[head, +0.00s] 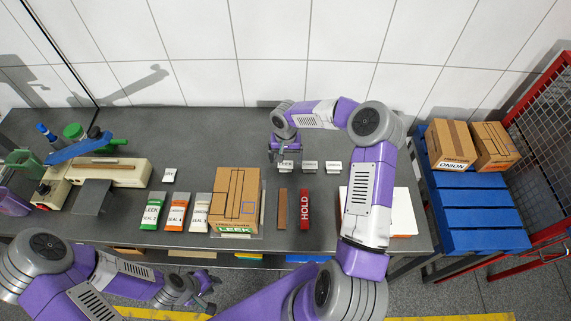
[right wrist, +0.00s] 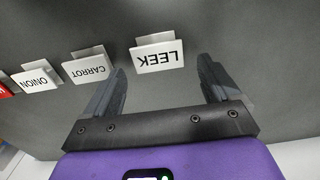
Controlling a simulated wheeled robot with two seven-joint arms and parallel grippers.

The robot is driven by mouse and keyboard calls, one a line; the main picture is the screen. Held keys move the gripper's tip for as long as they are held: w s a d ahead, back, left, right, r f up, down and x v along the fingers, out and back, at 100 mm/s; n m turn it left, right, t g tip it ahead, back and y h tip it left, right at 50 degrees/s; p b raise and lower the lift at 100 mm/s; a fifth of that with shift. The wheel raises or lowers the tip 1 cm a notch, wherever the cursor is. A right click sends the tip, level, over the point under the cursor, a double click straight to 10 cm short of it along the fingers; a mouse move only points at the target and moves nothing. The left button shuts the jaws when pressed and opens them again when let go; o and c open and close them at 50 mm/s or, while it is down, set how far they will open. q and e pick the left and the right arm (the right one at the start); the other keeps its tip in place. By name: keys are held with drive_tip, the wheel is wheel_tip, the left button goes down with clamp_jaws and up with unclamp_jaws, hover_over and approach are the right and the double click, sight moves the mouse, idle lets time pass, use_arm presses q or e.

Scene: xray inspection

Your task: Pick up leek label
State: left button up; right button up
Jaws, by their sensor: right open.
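The leek label (head: 286,166) is a small white card reading LEEK on the dark table, below my right gripper (head: 283,152). In the right wrist view the leek label (right wrist: 157,56) looks upside down, just past the fingertips and between their lines. My right gripper (right wrist: 162,68) is open and empty, with one finger on each side of a clear gap. The gripper partly covers the label in the head view. My left gripper (head: 208,292) is open and empty near the front edge, low in the picture, far from the labels.
A carrot label (right wrist: 87,68) and an onion label (right wrist: 38,78) stand in line beside it. A red HOLD block (head: 304,209), a brown bar (head: 282,209) and a cardboard box (head: 236,198) lie nearer the front. A sealing machine (head: 110,170) is at left; a blue pallet (head: 478,215) is at right.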

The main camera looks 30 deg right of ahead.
drive_tip(key=shift+f+b, duration=0.25)
drive_tip(key=shift+b, duration=0.1)
idle(0.4)
drive_tip(key=c, duration=1)
